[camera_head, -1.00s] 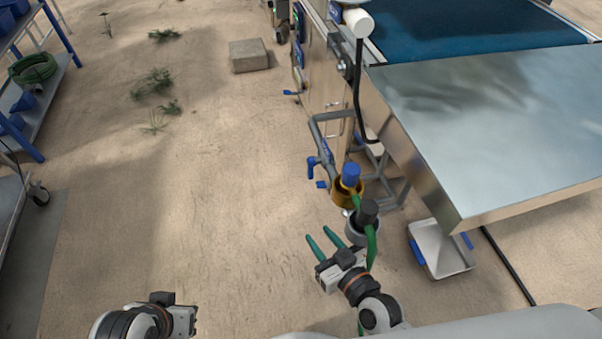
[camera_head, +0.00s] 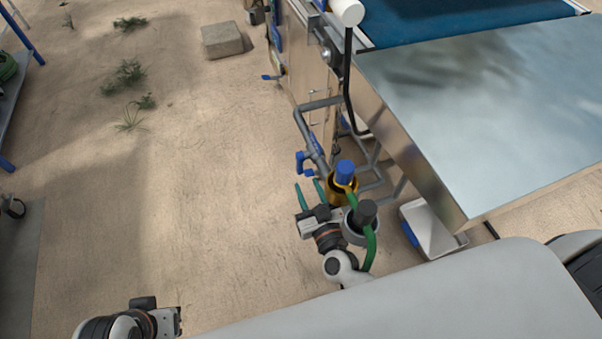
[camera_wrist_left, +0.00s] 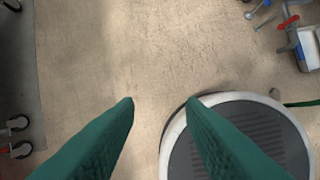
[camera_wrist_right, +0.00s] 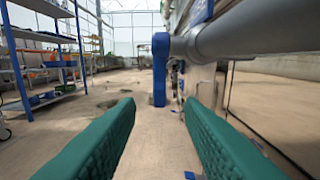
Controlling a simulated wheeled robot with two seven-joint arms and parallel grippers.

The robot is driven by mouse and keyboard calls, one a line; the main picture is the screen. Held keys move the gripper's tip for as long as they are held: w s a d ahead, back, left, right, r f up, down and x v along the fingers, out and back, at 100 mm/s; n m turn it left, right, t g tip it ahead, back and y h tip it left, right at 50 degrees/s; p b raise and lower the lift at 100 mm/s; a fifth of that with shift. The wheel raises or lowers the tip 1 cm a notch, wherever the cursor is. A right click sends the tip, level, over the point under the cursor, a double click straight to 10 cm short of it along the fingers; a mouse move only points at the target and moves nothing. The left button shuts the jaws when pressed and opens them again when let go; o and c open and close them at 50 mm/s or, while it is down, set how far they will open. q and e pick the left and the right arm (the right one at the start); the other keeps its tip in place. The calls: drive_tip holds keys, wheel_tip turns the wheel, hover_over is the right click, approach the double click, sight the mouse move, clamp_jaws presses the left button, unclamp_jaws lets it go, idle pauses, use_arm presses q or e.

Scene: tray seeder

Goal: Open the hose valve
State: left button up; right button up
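The hose valve shows as a blue handle (camera_head: 300,163) on a grey pipe (camera_head: 314,148) at the side of the machine. In the right wrist view the blue handle (camera_wrist_right: 160,72) hangs down from the grey pipe (camera_wrist_right: 240,35), ahead of the fingers and between them in the picture. My right gripper (camera_head: 309,190) is open and empty, with its green fingertips just short of the handle and apart from it. My left gripper (camera_wrist_left: 160,101) is open and empty over the floor, far from the valve; its fingers are not clear in the head view.
A blue-capped brass fitting (camera_head: 343,188) and a dark-capped grey one (camera_head: 362,222) with a green hose (camera_head: 370,250) stand right beside my right gripper. A metal table (camera_head: 480,110) overhangs on the right. The floor to the left is open.

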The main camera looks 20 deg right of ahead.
sight(301, 172)
drive_tip(key=w, duration=0.4)
drive_tip(key=shift+w+a+b, duration=0.1)
drive_tip(key=shift+w+b, duration=0.05)
drive_tip(key=shift+b, duration=0.15)
drive_tip(key=shift+w, duration=0.55)
use_arm(q)
drive_tip(key=shift+w+d+f+t, duration=0.15)
drive_tip(key=shift+w+t, duration=0.1)
drive_tip(key=shift+w, duration=0.2)
drive_tip(key=shift+w+d+t, duration=0.1)
drive_tip(key=shift+w+t, duration=0.15)
drive_tip(key=shift+w, duration=0.15)
use_arm(e)
clamp_jaws()
